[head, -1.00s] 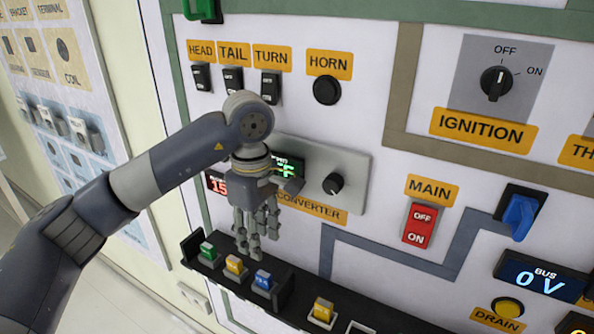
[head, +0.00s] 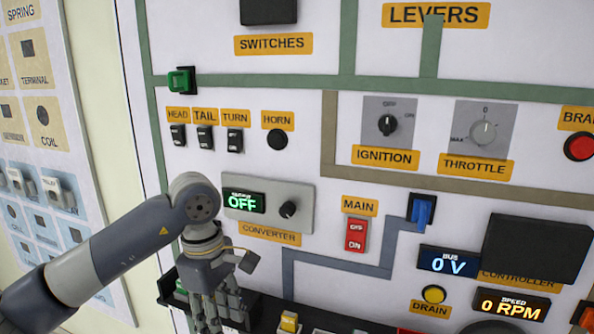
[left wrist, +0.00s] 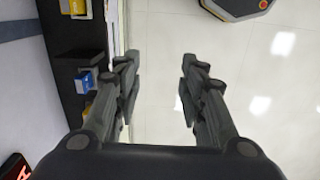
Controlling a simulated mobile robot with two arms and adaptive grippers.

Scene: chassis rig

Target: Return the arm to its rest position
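My left gripper (head: 215,318) hangs pointing down in front of the panel, below the converter (head: 267,198) and in front of the left end of the dark shelf. In the left wrist view its two fingers (left wrist: 158,75) are spread apart with nothing between them, above pale floor. My left arm (head: 110,262) reaches in from the lower left. My right gripper is in neither view.
The shelf (left wrist: 65,40) with yellow and blue blocks runs close beside the left finger. The panel carries the main switch (head: 356,234), ignition knob (head: 388,124), throttle knob (head: 483,132) and blue lever (head: 422,211). A parts board (head: 45,150) stands at left.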

